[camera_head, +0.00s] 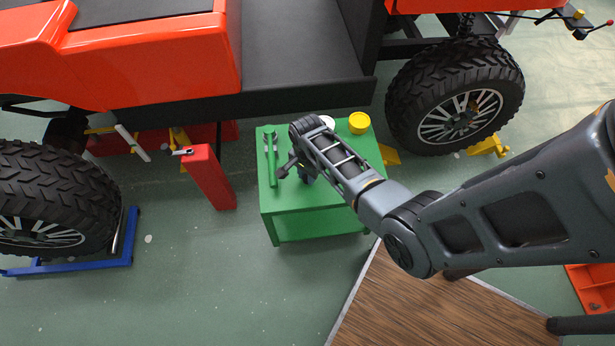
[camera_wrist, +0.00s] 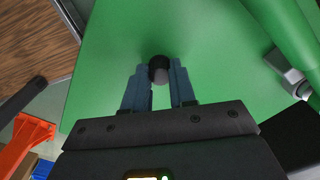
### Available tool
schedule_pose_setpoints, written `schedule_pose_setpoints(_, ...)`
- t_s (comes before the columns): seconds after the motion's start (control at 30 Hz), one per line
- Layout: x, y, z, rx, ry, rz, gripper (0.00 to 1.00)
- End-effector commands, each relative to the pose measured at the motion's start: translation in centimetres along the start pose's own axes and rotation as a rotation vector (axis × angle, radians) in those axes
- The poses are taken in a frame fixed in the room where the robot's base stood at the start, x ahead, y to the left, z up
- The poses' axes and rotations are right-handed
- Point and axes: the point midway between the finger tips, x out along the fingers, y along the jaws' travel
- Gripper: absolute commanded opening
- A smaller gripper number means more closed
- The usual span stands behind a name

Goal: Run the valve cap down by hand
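In the wrist view, a small black cap (camera_wrist: 159,66) with a greyer lower face sits between the two blue-grey fingertips of my gripper (camera_wrist: 160,75). Both fingers appear to touch its sides, so my gripper looks shut on it. The green top of a small cart (camera_wrist: 110,45) lies behind it; I cannot tell whether the cap touches that surface. In the head view my gripper is over the green cart (camera_head: 315,197), mostly hidden by my own wrist, and the cap is not visible there. No valve stem can be made out in either view.
On the cart, a green-handled tool (camera_head: 271,160) lies left of my wrist, and a yellow round container (camera_head: 359,123) and a white round item (camera_head: 327,121) stand behind it. An orange vehicle (camera_head: 150,60) with large tyres (camera_head: 455,95) stands close behind. A red post (camera_head: 208,177) is left.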

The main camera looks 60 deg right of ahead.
Motion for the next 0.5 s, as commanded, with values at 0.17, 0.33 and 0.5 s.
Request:
schedule_pose_setpoints(0.17,0.0,0.0,0.0,0.0,0.0,0.0,0.0)
schedule_pose_setpoints(0.33,-0.3,0.0,0.0,0.0,0.0,0.0,0.0)
schedule_pose_setpoints(0.5,-1.8,0.0,0.0,0.0,0.0,0.0,0.0)
